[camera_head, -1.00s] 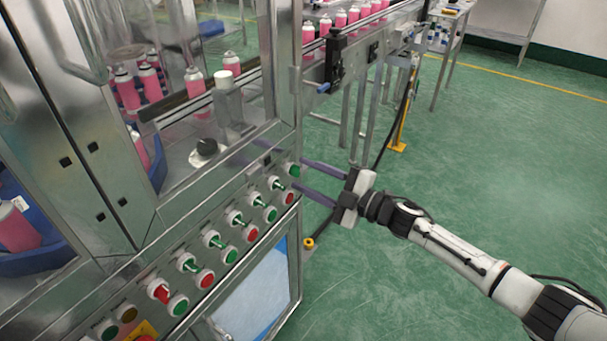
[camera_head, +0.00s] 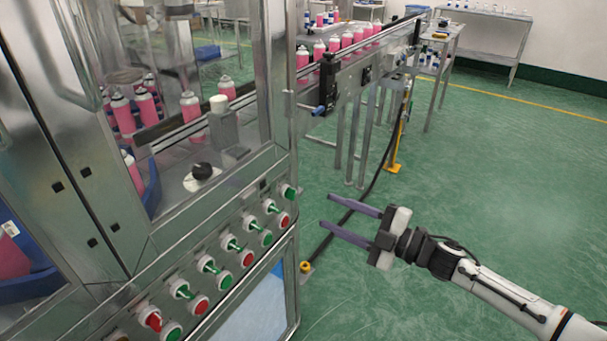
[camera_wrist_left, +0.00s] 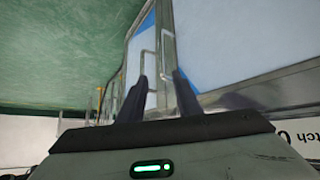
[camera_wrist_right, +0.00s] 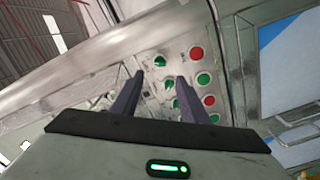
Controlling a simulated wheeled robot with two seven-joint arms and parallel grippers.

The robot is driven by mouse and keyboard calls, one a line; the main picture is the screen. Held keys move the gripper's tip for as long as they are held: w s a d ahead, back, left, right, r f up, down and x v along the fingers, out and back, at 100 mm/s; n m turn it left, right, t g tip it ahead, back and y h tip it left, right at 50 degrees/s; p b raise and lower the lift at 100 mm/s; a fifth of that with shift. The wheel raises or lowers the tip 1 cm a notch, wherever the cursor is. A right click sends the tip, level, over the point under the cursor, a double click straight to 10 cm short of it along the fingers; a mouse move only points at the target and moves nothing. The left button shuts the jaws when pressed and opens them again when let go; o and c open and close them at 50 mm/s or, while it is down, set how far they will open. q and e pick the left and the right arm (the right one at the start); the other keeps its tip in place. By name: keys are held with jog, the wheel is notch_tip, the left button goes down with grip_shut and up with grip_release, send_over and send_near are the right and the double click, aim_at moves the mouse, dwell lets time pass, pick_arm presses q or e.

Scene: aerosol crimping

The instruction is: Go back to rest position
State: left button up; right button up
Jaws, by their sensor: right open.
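My right gripper (camera_head: 340,222) is open and empty over the green floor, to the right of the machine's button panel (camera_head: 222,262). Its two purple-grey fingers point left toward the panel and are clear of it. In the right wrist view the gripper's fingers (camera_wrist_right: 158,98) stand apart, with green and red buttons beyond them. My left gripper is outside the head view. In the left wrist view its fingers (camera_wrist_left: 158,95) are apart with nothing between them, in front of a metal-framed blue and white panel (camera_wrist_left: 205,50).
The metal crimping machine (camera_head: 75,170) fills the left side. A conveyor with pink cans (camera_head: 346,40) runs toward the back. A yellow-footed post (camera_head: 396,140) and a dark cable stand near my right gripper. The floor (camera_head: 480,150) to the right is clear.

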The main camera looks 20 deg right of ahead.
jog(key=s+a+f+m+g+h, duration=0.3)
jog(key=s+f+m, duration=0.5)
jog(key=s+f, duration=0.3)
jog(key=s+a+f+m+g+h, duration=0.2)
jog(key=s+a+f+m+h, duration=0.3)
jog(key=s+f+m, duration=0.4)
jog(key=s+f, duration=0.3)
jog(key=s, duration=0.4)
jog(key=shift+s+a+f+g+h, duration=0.15)
jog(key=shift+s+f+g+h, duration=0.15)
jog(key=shift+g, duration=0.1)
